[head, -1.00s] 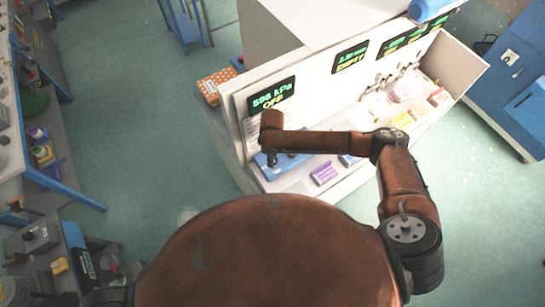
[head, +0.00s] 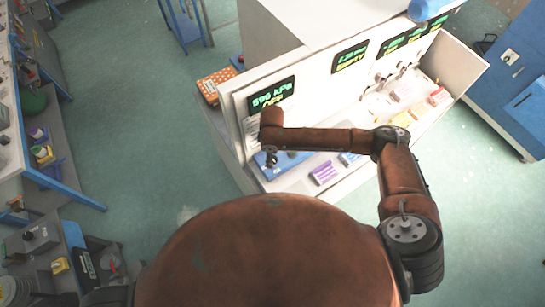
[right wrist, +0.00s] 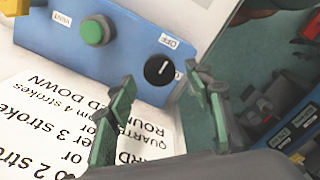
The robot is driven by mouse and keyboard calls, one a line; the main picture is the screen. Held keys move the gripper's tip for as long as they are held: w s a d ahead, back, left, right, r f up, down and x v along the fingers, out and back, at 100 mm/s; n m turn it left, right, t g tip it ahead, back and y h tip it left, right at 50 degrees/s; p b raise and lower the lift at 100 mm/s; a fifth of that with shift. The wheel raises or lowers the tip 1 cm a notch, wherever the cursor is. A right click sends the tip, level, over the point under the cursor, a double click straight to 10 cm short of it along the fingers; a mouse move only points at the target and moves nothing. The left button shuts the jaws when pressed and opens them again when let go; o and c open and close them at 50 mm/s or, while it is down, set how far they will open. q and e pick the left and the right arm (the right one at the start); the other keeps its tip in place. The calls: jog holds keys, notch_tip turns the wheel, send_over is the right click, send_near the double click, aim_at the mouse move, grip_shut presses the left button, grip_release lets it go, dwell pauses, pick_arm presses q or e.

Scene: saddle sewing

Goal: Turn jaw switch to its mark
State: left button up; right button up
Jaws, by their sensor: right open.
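The jaw switch is a round black knob (right wrist: 159,70) with a white pointer line, on a blue panel (right wrist: 110,52) in the right wrist view. The pointer slants up and slightly right. An OFF label (right wrist: 169,41) sits above the knob; another label at its right is partly hidden by a finger. My right gripper (right wrist: 162,82) is open, its green-tipped fingers spread below and to either side of the knob, with nothing between them. In the head view my right gripper (head: 271,158) hangs over the blue panel (head: 289,160), hiding the knob. My left gripper is not in view.
A green button (right wrist: 95,31) and a VENT label (right wrist: 62,18) are on the same panel. A printed instruction sheet (right wrist: 70,125) lies below it.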

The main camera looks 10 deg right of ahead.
notch_tip(320, 180, up, 10)
jog(key=shift+r, duration=0.2)
jog(key=shift+s, duration=0.1)
dwell(0.5)
